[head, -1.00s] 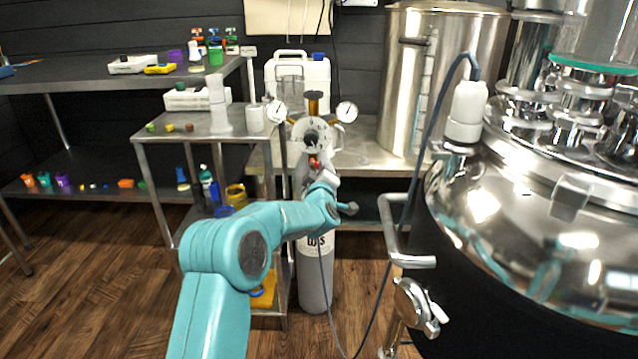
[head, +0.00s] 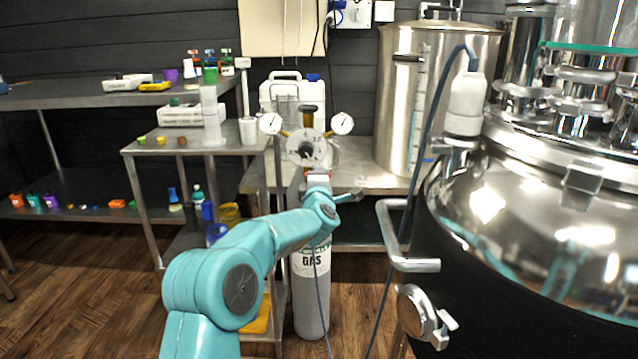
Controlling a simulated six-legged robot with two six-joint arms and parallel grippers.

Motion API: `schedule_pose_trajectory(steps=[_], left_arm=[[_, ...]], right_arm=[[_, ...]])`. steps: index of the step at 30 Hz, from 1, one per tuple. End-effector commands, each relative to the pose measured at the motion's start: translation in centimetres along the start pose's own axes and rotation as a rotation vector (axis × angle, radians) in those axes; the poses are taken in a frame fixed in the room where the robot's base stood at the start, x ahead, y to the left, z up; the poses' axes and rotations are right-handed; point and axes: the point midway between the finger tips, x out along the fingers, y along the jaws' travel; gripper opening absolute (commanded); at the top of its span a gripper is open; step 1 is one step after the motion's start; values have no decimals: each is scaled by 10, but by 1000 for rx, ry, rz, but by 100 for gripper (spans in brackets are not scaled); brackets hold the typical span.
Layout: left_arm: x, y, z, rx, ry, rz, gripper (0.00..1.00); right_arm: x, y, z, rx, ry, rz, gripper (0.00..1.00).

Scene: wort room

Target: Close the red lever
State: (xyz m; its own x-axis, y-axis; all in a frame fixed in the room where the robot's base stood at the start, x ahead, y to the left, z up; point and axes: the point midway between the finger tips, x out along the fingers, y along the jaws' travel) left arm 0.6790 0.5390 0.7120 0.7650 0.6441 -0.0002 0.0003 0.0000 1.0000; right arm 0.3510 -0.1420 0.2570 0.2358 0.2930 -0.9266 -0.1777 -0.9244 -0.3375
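A grey gas bottle (head: 311,300) stands upright on the floor in the middle of the head view. A regulator with a round white dial (head: 305,148) and two small side gauges sits at its top. My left arm reaches up from the lower left, and my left gripper (head: 317,180) is at the bottle's neck, just under the dial. Its fingers are too small and covered by my wrist to tell whether they are open or shut. My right gripper is not in view.
A metal cart (head: 180,147) with a white box stands left of the bottle. A steel bench (head: 365,181) with a tall steel pot (head: 395,110) is behind. A large shiny tank (head: 520,215) with a pipe handle (head: 400,235) takes up the right side. The left foreground floor is clear.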

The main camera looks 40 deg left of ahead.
Motion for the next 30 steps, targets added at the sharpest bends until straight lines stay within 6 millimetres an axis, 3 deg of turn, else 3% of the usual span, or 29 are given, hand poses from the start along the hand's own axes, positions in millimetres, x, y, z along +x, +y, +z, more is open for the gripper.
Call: schedule_pose_trajectory(steps=[15,16,18,30], left_arm=[[0,3,-1,-19,3,5,0],[0,4,-1,-19,3,5,26],[0,3,-1,-18,2,5,42],[0,1,0,-16,0,1,42]], right_arm=[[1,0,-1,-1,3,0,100],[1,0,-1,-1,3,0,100],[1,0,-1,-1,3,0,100],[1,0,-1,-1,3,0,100]])
